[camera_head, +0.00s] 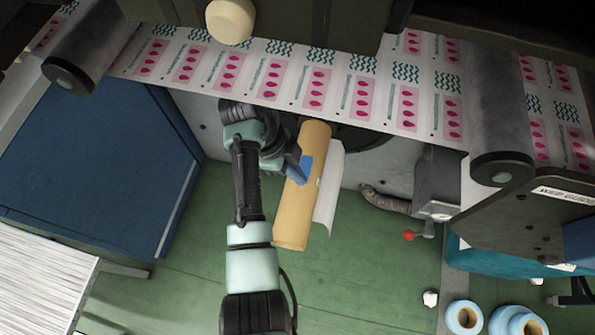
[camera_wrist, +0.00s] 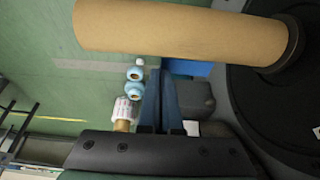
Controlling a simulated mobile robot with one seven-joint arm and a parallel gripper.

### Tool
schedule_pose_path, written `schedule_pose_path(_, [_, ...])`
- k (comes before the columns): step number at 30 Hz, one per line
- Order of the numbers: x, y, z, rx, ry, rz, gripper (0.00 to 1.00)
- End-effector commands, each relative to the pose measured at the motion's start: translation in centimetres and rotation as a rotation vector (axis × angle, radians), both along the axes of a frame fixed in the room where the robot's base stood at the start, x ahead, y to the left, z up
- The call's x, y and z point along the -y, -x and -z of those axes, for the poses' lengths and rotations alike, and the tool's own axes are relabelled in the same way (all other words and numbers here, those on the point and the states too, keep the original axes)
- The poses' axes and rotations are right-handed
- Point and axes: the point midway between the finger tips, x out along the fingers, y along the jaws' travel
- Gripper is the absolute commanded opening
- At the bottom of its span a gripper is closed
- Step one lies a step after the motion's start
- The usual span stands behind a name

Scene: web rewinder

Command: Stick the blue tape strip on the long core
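The long core (camera_head: 292,215) is a brown cardboard tube, fixed at one end to the machine wall; it crosses the top of the wrist view (camera_wrist: 170,32). The small blue tape strip (camera_head: 307,162) appears in front of the core at my fingertips; it also shows beside the fingertips in the wrist view (camera_wrist: 188,68). My gripper (camera_head: 300,174) has its dark blue fingers (camera_wrist: 160,75) together, apparently shut on the strip. I cannot tell whether the strip touches the core. A white sheet (camera_head: 328,185) hangs beside the core, partly hidden behind it.
A printed web (camera_head: 340,85) runs above the core between rollers (camera_head: 500,120). A red-knobbed lever (camera_head: 410,235) and grey box (camera_head: 437,185) stand to the right. Blue tape rolls (camera_head: 464,317) lie lower right. A blue cabinet (camera_head: 95,170) is left. Green floor is open below.

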Motion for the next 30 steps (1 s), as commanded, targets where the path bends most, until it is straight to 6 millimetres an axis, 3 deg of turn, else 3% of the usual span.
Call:
schedule_pose_path(15, [0.0,0.0,3.3,0.000,0.000,-0.001,0.00])
schedule_pose_path(30, [0.0,0.0,3.6,0.000,0.000,-0.001,0.00])
